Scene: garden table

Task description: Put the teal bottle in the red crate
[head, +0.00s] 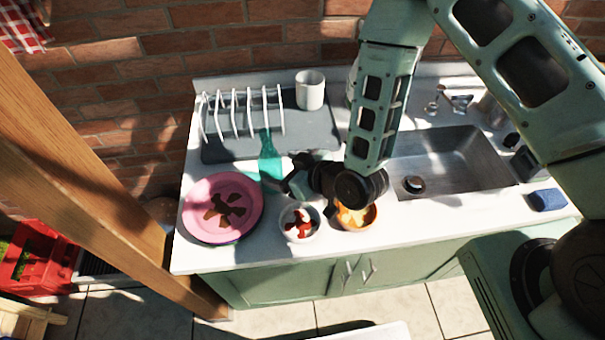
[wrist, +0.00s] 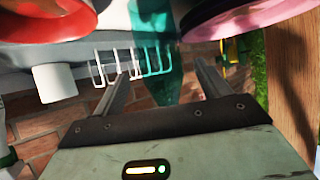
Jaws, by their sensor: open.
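The teal bottle (head: 268,160) stands on the white counter in front of the dish rack, its lower part pale and glassy. My gripper (head: 286,177) is open and empty just right of the bottle in the head view, with its fingers pointing toward it. In the wrist view the bottle (wrist: 155,50) shows beyond and between the open fingers of my gripper (wrist: 163,72); I cannot tell whether they touch it.
Pink plates (head: 222,207) lie left of the bottle. A white bowl (head: 299,222) and an orange bowl (head: 356,217) stand close in front of my gripper. A dish rack (head: 243,112), a white mug (head: 310,90) and a sink (head: 450,160) are behind. A wooden post (head: 95,180) stands at left.

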